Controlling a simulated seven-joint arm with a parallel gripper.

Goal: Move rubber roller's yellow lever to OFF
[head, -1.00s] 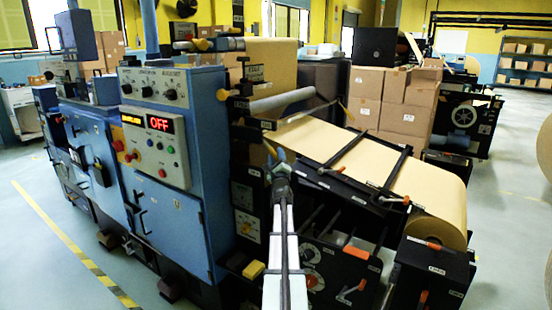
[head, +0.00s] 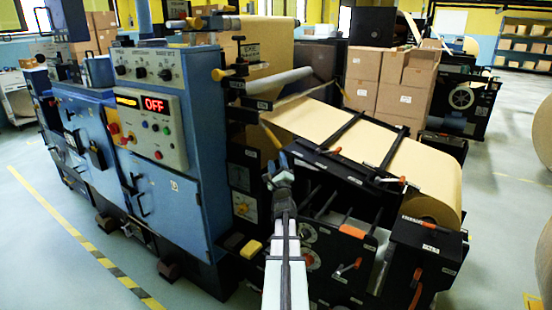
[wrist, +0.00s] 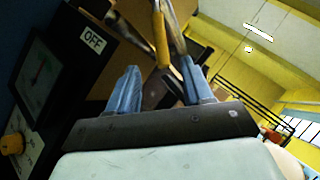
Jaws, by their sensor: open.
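The rubber roller's yellow lever (wrist: 161,42) shows in the wrist view, running down between and just beyond my fingertips. In the head view a thin yellow-brown lever (head: 270,134) stands just above my gripper (head: 278,166). My gripper also shows in the wrist view (wrist: 160,86), with its two blue fingers apart, one on each side of the lever's lower end. I cannot tell whether either finger touches it. A white OFF label (wrist: 93,40) is on a dark plate to the left of the lever. The grey roller (head: 282,83) lies above the kraft web.
A gauge (wrist: 38,70) and a yellow knob (wrist: 14,144) are left of my gripper. The blue control cabinet (head: 165,185) has a display reading OFF. The kraft paper web (head: 350,135) and black frame bars are close on the right.

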